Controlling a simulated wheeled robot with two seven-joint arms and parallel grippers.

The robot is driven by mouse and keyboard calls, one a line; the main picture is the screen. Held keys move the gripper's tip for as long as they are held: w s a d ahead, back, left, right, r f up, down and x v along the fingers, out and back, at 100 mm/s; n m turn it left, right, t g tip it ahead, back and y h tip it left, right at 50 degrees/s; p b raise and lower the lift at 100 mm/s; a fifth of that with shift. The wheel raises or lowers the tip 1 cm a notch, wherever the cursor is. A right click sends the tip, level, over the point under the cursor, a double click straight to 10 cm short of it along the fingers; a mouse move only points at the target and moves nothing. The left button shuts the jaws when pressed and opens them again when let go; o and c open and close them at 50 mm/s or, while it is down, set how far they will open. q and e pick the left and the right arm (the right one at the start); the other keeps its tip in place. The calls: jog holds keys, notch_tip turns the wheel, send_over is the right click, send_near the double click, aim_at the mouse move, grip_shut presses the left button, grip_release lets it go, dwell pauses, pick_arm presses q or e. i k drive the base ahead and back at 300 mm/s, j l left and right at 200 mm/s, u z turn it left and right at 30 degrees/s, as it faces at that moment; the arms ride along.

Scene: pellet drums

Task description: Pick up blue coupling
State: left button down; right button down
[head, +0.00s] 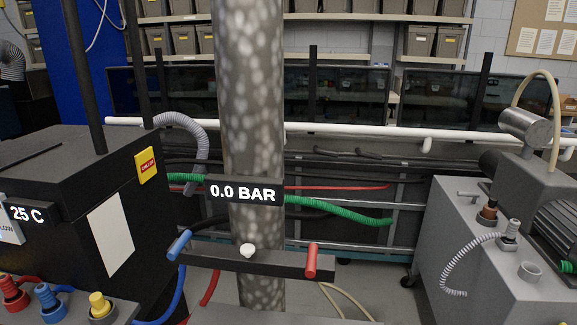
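A blue coupling-like piece (179,245) sits tilted at the left end of a dark horizontal bar (240,259), in front of the speckled column. A blue hose (178,295) runs below it towards the bottom edge. A white knob-like piece (247,251) is at the bar's middle and a red one (311,261) at its right end. Another blue fitting (46,297) stands at the lower left, between a red fitting (10,290) and a yellow one (99,304). I cannot tell which blue piece is the coupling named. Neither of my grippers is in view.
A speckled column (250,100) with a "0.0 BAR" display (243,192) rises in the middle. A dark box unit (75,190) stands left and a grey machine (490,260) with a hose stands right. Open floor (375,285) shows between the column and the grey machine.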

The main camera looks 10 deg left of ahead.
aim_at(47, 298)
jog(key=u, duration=1.9)
jog(key=i+j+z, duration=0.15)
jog(key=z, duration=0.55)
jog(key=i+j+z, duration=0.15)
jog(key=j, duration=0.2)
jog(key=i+j+z, duration=0.2)
jog(key=j, duration=0.15)
jog(key=j+z, duration=0.15)
jog(key=j, duration=0.25)
jog(key=i+j+z, duration=0.2)
jog(key=j, duration=0.2)
jog(key=i+j, duration=0.1)
jog(key=j, duration=0.5)
jog(key=i+j, duration=0.1)
jog(key=j, duration=0.5)
jog(key=i+j+z, duration=0.1)
jog(key=j, duration=0.5)
jog(key=i+j, duration=0.1)
jog(key=j, duration=0.5)
